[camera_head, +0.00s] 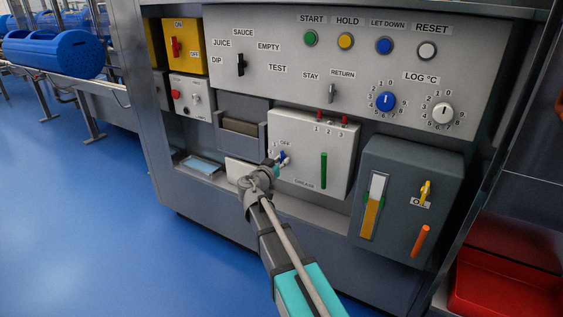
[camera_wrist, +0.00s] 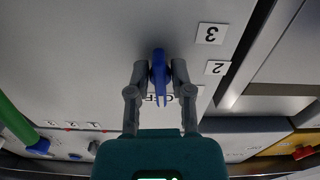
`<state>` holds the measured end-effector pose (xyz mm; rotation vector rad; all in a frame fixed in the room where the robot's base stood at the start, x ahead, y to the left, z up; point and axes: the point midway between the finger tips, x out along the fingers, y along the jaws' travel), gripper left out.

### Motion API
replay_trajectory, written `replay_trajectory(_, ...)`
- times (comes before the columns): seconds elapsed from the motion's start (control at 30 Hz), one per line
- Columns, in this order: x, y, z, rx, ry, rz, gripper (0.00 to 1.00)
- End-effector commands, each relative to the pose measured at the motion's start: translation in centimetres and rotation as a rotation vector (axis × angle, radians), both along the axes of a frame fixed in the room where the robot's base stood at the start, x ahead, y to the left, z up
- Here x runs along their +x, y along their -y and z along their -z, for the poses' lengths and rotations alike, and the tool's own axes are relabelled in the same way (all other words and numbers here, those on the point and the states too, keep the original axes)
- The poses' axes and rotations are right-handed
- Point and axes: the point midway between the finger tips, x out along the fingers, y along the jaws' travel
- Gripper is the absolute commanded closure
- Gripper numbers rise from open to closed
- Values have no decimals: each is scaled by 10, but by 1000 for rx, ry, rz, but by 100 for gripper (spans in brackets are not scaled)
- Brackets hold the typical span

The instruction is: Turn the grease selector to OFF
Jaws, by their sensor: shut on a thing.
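The grease selector is a blue knob (camera_head: 283,157) on the light grey GREASE box (camera_head: 305,150), with the OFF label just above it in the head view. My gripper (camera_head: 276,164) reaches it from the front. In the upside-down wrist view, the gripper (camera_wrist: 159,74) is shut on the blue knob (camera_wrist: 158,62), one finger on each side. The knob's long axis runs up and down there, its lower end over the partly hidden OFF label (camera_wrist: 172,97). I cannot tell which end is the pointer.
A green lever (camera_head: 323,170) stands right of the selector, with small red parts on top of the box. A dark OIL box (camera_head: 408,205) with yellow and orange handles juts out at right. A control panel (camera_head: 300,50) lies above. The blue floor at left is clear.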

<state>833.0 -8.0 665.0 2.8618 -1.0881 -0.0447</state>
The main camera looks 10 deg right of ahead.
Motion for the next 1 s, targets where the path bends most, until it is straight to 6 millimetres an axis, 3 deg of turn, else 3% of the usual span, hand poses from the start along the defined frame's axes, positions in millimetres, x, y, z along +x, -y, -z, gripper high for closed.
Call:
replay_trajectory(0.67, 0, 1, 1, 77, 66, 3, 100)
replay_trajectory(0.7, 0, 1, 1, 77, 66, 3, 70)
replay_trajectory(0.87, 0, 0, 0, 76, 66, 2, 40)
replay_trajectory(1.0, 0, 0, 0, 76, 66, 1, 38)
